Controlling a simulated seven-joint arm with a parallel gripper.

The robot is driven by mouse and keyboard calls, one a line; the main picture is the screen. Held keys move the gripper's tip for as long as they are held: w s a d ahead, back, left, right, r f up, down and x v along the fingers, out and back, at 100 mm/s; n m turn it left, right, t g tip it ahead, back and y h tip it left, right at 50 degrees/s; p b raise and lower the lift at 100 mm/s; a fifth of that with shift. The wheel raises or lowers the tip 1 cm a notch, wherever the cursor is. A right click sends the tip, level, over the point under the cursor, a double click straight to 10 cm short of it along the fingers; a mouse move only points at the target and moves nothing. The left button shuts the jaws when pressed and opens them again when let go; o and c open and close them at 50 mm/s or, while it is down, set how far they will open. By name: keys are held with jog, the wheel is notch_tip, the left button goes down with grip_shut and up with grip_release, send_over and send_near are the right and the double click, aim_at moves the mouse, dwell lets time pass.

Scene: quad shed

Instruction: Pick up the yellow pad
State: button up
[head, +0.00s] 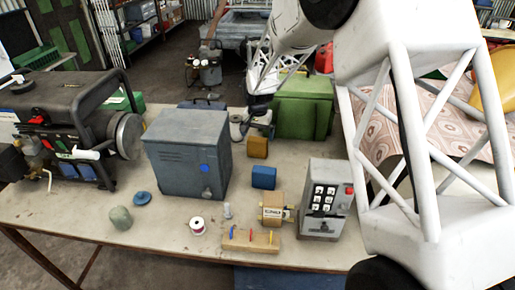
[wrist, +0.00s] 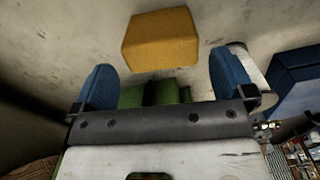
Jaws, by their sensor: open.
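The yellow pad (head: 258,147) is a small block on the tabletop, behind a blue block and right of the grey cabinet. In the wrist view the yellow pad (wrist: 160,40) lies beyond my fingertips, roughly centred between them, with bare table around it. My gripper (wrist: 163,82) is open, with its two blue-padded fingers apart and nothing between them. In the head view my gripper (head: 257,118) is behind and just above the pad, apart from it, partly hidden by its own links.
A blue block (head: 264,177) sits in front of the pad. The grey cabinet (head: 188,150) stands left, a green box (head: 303,108) behind right, and a keypad box (head: 326,200) front right. A wooden block with pegs (head: 250,240) lies at the front edge.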

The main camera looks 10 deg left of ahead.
aim_at(257, 139)
jog(key=shift+f, duration=0.1)
jog(key=shift+f, duration=2.55)
jog(key=shift+c, duration=0.3)
jog(key=c, duration=0.7)
jog(key=shift+o, duration=0.2)
jog(key=shift+r, duration=0.1)
jog(key=shift+r, duration=4.95)
